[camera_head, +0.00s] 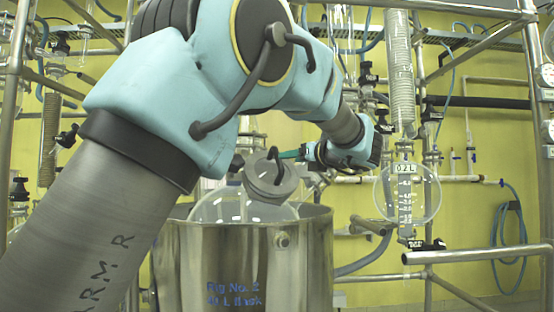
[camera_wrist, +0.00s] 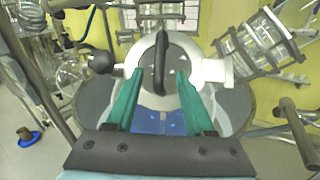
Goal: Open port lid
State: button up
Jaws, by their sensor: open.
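The port lid is a round grey cap (camera_head: 268,180) on the glass vessel (camera_head: 230,208) in the head view. In the wrist view the lid (camera_wrist: 148,75) faces me, with an upright black handle (camera_wrist: 161,62) across its middle. A black knob (camera_wrist: 101,62) sticks out at its left side. My gripper (camera_wrist: 160,74) is open, its two green fingers on either side of the handle's line, with visible gaps. Whether the fingertips reach the handle's depth is unclear. In the head view my gripper (camera_head: 288,154) comes in from the right beside the lid.
A steel drum (camera_head: 245,265) surrounds the vessel. A glass flask with a coil condenser (camera_head: 405,195) hangs at the right on a metal frame (camera_head: 475,255). Hoses and pipes run along the yellow wall. My arm covers much of the head view's left side.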

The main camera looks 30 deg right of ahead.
jog(key=w, duration=0.2)
jog(key=w+p, duration=0.1)
jog(key=w, duration=0.5)
jog(key=shift+a+p, duration=0.3)
jog(key=shift+p, duration=0.1)
grip_shut()
dwell(0.9)
